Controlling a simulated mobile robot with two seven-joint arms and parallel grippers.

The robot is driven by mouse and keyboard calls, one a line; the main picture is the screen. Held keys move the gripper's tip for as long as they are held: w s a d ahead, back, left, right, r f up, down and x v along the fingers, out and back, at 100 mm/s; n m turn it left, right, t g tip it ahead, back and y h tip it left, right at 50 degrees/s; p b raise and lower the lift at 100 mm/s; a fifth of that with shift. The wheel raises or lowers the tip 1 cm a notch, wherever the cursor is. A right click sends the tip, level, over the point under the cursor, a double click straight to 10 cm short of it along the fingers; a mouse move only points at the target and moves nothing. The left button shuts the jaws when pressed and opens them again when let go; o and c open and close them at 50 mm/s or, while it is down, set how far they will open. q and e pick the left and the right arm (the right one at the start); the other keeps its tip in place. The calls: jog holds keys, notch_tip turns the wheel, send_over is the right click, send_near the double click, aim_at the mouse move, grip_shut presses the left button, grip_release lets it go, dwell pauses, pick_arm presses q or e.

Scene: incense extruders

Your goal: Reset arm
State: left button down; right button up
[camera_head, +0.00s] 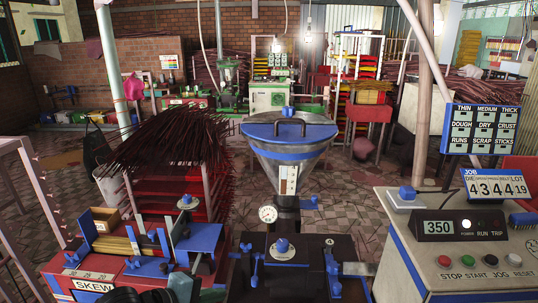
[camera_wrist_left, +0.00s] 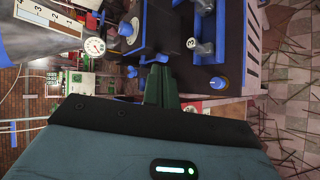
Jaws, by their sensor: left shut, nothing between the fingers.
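I cannot tell how far off these parts are. My right gripper is in neither view.
A hopper machine (camera_head: 290,135) with a gauge (camera_head: 267,214) stands in the middle. A control console (camera_head: 470,255) with coloured buttons stands at right. A rack of dark red sticks (camera_head: 175,150) stands behind the left bench. Tiled floor (camera_head: 352,200) shows between the machines.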

pick_arm(q)
jog(key=s+a+f+m+t+y, duration=0.1)
jog(key=s+f+m, duration=0.3)
jog(key=f, duration=0.3)
jog(key=s+f+m+t+y, duration=0.1)
jog(key=s+f+m, duration=0.2)
jog(key=s+f, duration=0.3)
jog(key=s+a+f+m+y, duration=0.2)
jog(key=s+a+f+m, duration=0.1)
jog(key=s+f, duration=0.3)
jog(key=s+a+f+m+y, duration=0.2)
jog(key=s+a+f+m, duration=0.2)
jog(key=s, duration=0.3)
jog(key=shift+s+f+g+y, duration=0.35)
jog(key=shift+f+g+y, duration=0.05)
jog(key=shift+f, duration=0.45)
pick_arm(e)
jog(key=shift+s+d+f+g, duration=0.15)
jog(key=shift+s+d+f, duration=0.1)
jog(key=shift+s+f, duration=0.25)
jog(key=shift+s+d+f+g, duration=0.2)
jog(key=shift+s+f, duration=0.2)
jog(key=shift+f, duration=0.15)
pick_arm(q)
jog(key=shift+d, duration=0.1)
